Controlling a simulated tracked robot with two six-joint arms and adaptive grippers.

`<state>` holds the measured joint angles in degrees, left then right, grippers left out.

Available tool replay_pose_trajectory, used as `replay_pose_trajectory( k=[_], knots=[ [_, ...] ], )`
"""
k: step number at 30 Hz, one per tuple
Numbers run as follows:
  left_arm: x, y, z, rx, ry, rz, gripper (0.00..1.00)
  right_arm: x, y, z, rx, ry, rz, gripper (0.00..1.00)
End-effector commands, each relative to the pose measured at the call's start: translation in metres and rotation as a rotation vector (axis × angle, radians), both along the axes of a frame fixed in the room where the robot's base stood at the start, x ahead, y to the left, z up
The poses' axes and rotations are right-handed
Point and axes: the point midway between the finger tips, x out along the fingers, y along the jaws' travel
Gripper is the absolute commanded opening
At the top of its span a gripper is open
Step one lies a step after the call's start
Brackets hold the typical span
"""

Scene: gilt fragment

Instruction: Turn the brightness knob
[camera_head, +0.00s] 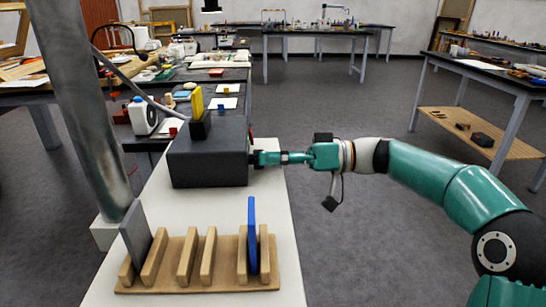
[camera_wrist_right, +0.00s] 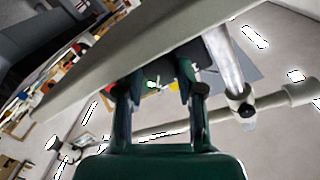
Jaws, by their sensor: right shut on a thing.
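A dark grey box (camera_head: 208,158) stands on the white table, with a black block and an upright yellow piece (camera_head: 197,103) on top. My right gripper (camera_head: 256,158) reaches in from the right and meets the box's right side. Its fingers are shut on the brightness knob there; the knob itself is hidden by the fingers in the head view. In the right wrist view the two fingers of my right gripper (camera_wrist_right: 160,88) point at a pale grey surface, and the knob cannot be made out clearly. My left gripper is not in view.
A wooden rack (camera_head: 190,278) with a grey panel (camera_head: 140,238) and a blue panel (camera_head: 252,235) stands in front of the box. A metal post (camera_head: 85,110) rises at the left.

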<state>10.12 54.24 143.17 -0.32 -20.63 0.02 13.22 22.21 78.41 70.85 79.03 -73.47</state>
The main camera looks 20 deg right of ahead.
Motion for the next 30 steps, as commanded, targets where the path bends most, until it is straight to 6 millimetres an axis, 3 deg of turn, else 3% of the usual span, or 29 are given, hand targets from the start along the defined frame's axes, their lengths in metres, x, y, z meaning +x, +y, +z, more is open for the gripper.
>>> replay_pose_trajectory(
  k=[11,25,26,30],
  knots=[
    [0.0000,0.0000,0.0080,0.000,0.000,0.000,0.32,0.0018,-0.0016,0.0015,0.048,0.162,-0.008,0.03],
    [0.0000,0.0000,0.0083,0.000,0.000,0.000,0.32,0.0023,-0.0017,0.0011,0.055,0.181,-0.008,0.03],
    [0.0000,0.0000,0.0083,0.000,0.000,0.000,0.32,0.0023,-0.0017,0.0012,0.055,0.181,-0.008,0.39],
    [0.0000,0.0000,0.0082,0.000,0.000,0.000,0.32,0.0020,-0.0014,0.0008,0.054,0.181,-0.007,0.62]
  ],
)
